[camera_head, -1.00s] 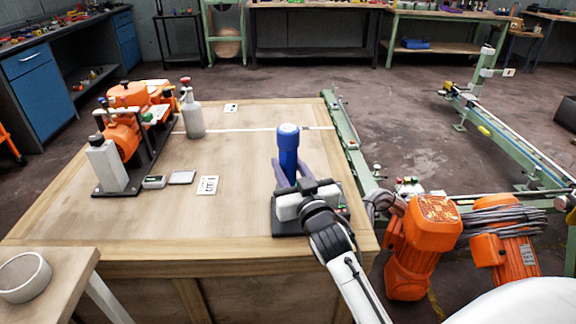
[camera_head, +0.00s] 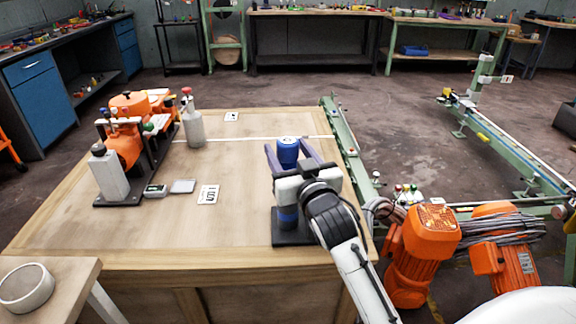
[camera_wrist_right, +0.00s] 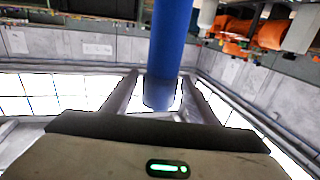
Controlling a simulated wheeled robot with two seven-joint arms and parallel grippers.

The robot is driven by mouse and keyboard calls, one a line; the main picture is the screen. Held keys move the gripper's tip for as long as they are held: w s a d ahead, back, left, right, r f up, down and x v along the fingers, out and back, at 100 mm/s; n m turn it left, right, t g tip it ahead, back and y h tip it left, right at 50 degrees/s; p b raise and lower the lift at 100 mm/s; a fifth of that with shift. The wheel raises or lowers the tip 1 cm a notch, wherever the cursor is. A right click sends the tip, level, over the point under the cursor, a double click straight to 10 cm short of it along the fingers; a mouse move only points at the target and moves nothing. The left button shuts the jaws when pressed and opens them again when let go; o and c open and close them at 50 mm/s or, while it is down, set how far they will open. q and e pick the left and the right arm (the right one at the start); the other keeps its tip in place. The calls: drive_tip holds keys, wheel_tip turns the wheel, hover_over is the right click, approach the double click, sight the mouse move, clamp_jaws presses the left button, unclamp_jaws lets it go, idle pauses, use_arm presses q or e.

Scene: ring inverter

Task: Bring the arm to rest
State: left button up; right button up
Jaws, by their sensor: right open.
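My right gripper (camera_head: 288,150) is open. In the head view its two purple-grey fingers point away on either side of the top of an upright blue post (camera_head: 288,153). The post stands on a black base (camera_head: 292,240) near the table's front right corner, its middle hidden behind the gripper body. In the right wrist view the blue post (camera_wrist_right: 170,45) runs down between the open fingers (camera_wrist_right: 160,88); whether either finger touches it I cannot tell. Nothing is held. My left gripper is in neither view.
The wooden table (camera_head: 130,235) has free room at front left. An orange machine (camera_head: 125,140), a grey bottle (camera_head: 193,125) and a white card (camera_head: 208,194) stand or lie on it. A white ring-shaped dish (camera_head: 24,287) is at lower left. Orange motors (camera_head: 425,240) stand at right.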

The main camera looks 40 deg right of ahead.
wheel_tip(320, 180, up, 2)
drive_tip(key=shift+r, duration=0.15)
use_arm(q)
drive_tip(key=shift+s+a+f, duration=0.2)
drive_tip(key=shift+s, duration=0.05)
use_arm(e)
drive_tip(key=shift+r, duration=0.2)
